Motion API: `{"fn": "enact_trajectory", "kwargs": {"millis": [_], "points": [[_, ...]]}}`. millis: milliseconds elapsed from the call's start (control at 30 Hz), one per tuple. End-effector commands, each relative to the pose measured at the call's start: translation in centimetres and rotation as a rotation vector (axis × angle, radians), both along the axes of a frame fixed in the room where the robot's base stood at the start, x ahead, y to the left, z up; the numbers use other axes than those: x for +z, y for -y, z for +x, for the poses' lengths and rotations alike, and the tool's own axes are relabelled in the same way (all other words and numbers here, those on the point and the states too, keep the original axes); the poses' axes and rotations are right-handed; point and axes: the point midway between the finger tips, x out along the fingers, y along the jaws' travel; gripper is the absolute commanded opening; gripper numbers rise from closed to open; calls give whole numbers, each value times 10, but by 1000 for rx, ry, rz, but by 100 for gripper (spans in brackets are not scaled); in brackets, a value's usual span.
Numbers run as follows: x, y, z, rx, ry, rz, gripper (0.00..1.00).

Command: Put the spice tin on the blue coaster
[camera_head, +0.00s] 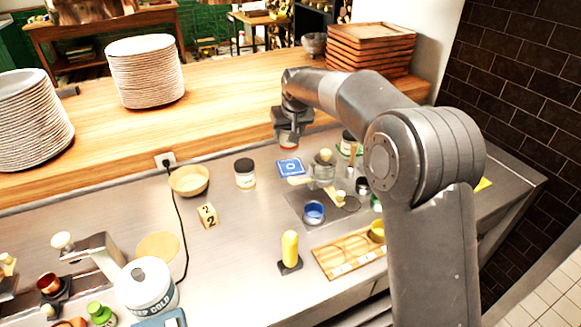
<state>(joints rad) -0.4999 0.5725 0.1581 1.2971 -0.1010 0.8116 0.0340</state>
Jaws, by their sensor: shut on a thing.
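My gripper (289,122) reaches over the steel counter and points down. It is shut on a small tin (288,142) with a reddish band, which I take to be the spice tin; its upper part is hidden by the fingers. The blue coaster (281,174), a flat square with a white mark, lies on the counter. In the picture the tin is just above the coaster's far edge. I cannot tell how high above the counter the tin is.
A dark-lidded jar (245,174) and a wooden bowl (189,181) stand left of the coaster. A metal piece with round knobs (323,171) is close on its right. A blue cup (314,212) and a yellow pepper-mill-like object (290,250) stand nearer. A raised wooden shelf (225,105) runs behind.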

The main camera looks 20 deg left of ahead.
Motion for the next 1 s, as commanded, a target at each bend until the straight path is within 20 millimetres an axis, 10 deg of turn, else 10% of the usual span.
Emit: {"fn": "enact_trajectory", "kwargs": {"millis": [1000], "points": [[-99, 14, 15, -4, 8, 3, 28]]}}
